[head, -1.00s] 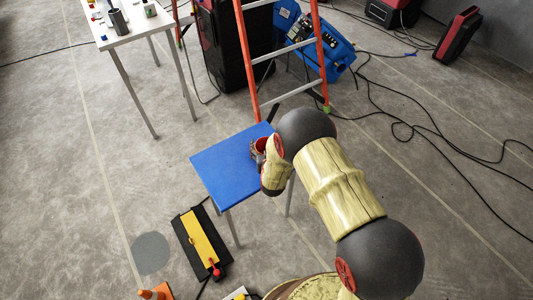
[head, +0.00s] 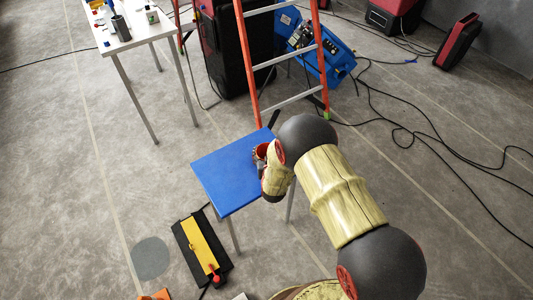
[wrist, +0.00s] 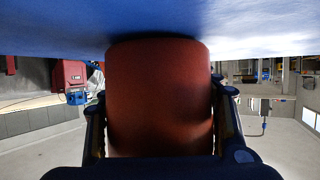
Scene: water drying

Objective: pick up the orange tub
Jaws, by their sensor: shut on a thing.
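The orange tub (wrist: 160,95) fills the middle of the wrist view and looks dark red-orange in shade. My gripper (wrist: 161,112) is shut on it, with one finger along each side. The blue tabletop (wrist: 50,30) lies across the top of this inverted view, close against the tub's base; I cannot tell whether they touch. In the head view my gripper (head: 262,152) is over the right part of the blue table (head: 222,180), and my wrist hides most of the tub.
An orange ladder (head: 247,75) stands just behind the table. A white table (head: 135,38) with small items is at the upper left. A black and yellow case (head: 200,245) lies on the floor in front. Cables cross the floor at right.

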